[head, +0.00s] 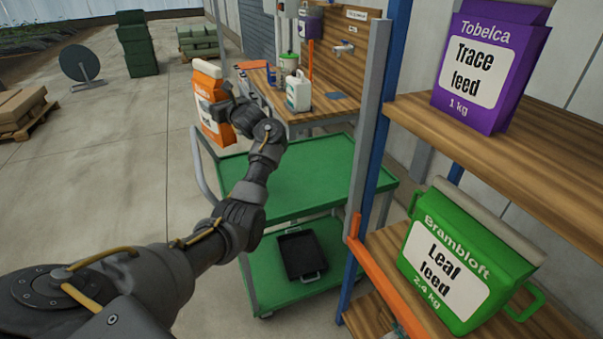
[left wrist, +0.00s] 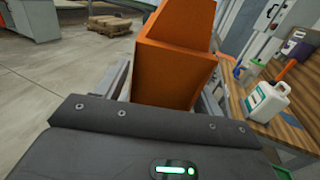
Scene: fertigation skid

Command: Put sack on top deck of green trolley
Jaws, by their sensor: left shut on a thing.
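In the left wrist view the sack (left wrist: 173,62) stands between the fingers. The green trolley has a bare top deck (head: 305,178) and a lower deck with a black tray (head: 301,254) on it. The sack appears above or just beyond the deck's left edge; I cannot tell which. My right gripper is not in view.
A shelf rack (head: 500,135) at right holds a purple Trace feed pack (head: 490,62) and a green Leaf feed pack (head: 464,262). Its blue and grey posts stand beside the trolley. Behind is a wooden bench (head: 335,104) with a white jug (head: 298,92).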

